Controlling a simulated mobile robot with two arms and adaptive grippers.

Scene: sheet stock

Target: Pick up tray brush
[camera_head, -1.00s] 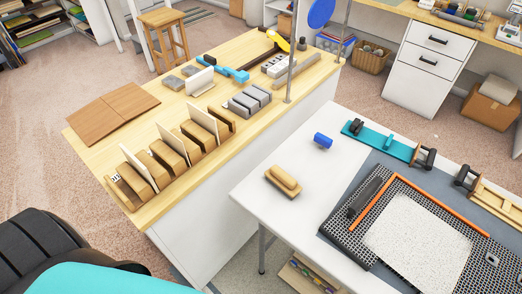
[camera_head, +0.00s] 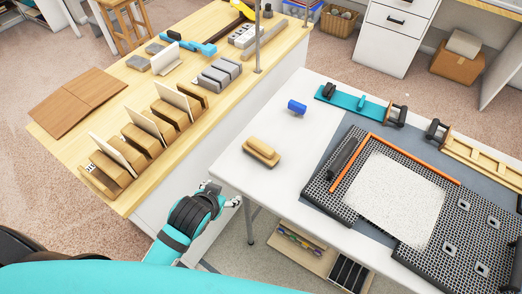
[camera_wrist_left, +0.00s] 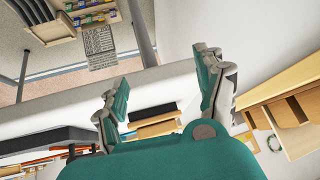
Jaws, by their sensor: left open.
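The tray brush appears to be the tan wooden block with a raised grip (camera_head: 261,152), lying on the left part of the white table (camera_head: 283,190). My left gripper (camera_head: 222,194) is open and empty, beside the table's front left corner. It is apart from the brush, nearer to me and to its left. In the left wrist view the two fingers of my left gripper (camera_wrist_left: 162,72) stand wide apart. Tan and dark pieces show beyond them, but I cannot tell whether one is the brush. My right gripper is out of view.
A small blue roller (camera_head: 297,107) lies behind the brush. A black mesh rack with a white sheet (camera_head: 392,195) fills the table's right side. A wooden bench (camera_head: 103,140) with upright blocks stands left. A shelf (camera_head: 300,246) sits under the table.

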